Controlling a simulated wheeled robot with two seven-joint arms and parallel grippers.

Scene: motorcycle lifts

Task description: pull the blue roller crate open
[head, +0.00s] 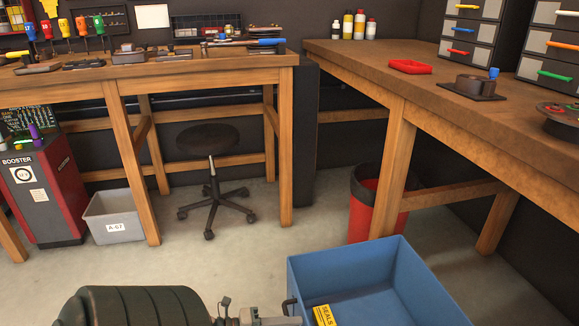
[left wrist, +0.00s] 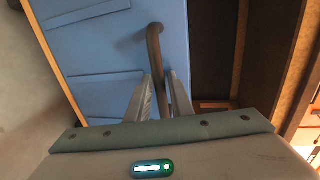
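The blue roller crate (head: 425,287) stands on the floor at the bottom right of the head view, with a yellow "SEALS" label (head: 324,315) inside it. A dark bar handle (head: 289,302) is on its left side. In the left wrist view the crate's blue panel (left wrist: 105,45) fills the upper middle, and the brown handle (left wrist: 155,50) reaches down between the fingers of my left gripper (left wrist: 162,90). The fingers stand apart around the handle, with a narrow gap showing. My left gripper is at the crate's left side in the head view (head: 280,313). My right gripper is not in view.
A wooden bench (head: 450,110) stands behind and right of the crate, with a red bin (head: 362,215) by its leg. A stool (head: 209,145) and a grey box (head: 115,215) are farther back left. The floor (head: 240,255) left of the crate is clear.

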